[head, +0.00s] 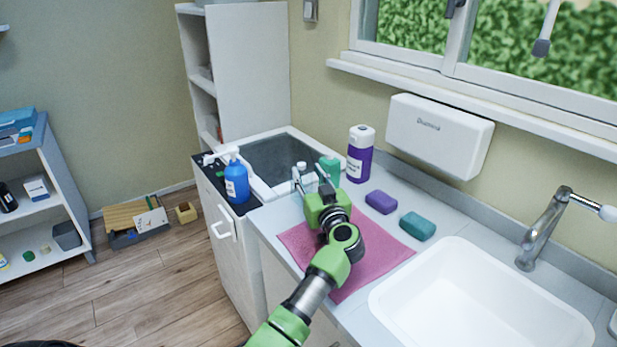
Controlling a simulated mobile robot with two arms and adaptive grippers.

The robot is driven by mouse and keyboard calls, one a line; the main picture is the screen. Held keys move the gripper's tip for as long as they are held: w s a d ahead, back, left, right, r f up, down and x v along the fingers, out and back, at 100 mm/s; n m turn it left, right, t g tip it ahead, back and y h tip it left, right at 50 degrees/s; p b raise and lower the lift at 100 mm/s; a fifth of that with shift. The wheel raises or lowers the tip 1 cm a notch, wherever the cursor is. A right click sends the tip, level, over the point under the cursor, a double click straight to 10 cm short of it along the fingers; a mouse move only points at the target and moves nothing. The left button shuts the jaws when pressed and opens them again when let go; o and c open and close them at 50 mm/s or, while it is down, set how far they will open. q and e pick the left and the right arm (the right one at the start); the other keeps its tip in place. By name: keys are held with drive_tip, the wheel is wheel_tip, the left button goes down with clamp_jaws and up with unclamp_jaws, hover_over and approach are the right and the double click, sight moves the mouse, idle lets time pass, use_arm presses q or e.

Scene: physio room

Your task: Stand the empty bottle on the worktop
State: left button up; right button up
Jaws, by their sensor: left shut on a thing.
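My left gripper (312,181) reaches over the worktop (357,198), by the back left corner of the pink mat. It is shut on a small pale bottle whose white cap (301,165) shows by the fingers. The fingers hide most of the bottle, so I cannot tell whether its base touches the worktop or whether it is empty. A teal item (330,168) is just behind the right finger, partly hidden. My right gripper is not in view.
Around the gripper are a purple bottle (360,155), a blue pump bottle (236,183), a purple sponge (381,202), a teal sponge (417,226) and a pink mat (390,254). A dark basin (277,160) lies behind left, a white sink (475,300) right.

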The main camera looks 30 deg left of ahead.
use_arm(q)
drive_tip(key=o, duration=1.1)
drive_tip(key=shift+f, duration=0.15)
drive_tip(key=shift+s+d, duration=0.1)
drive_tip(key=shift+d, duration=0.05)
drive_tip(key=v, duration=1.1)
drive_tip(key=shift+s+d, duration=0.25)
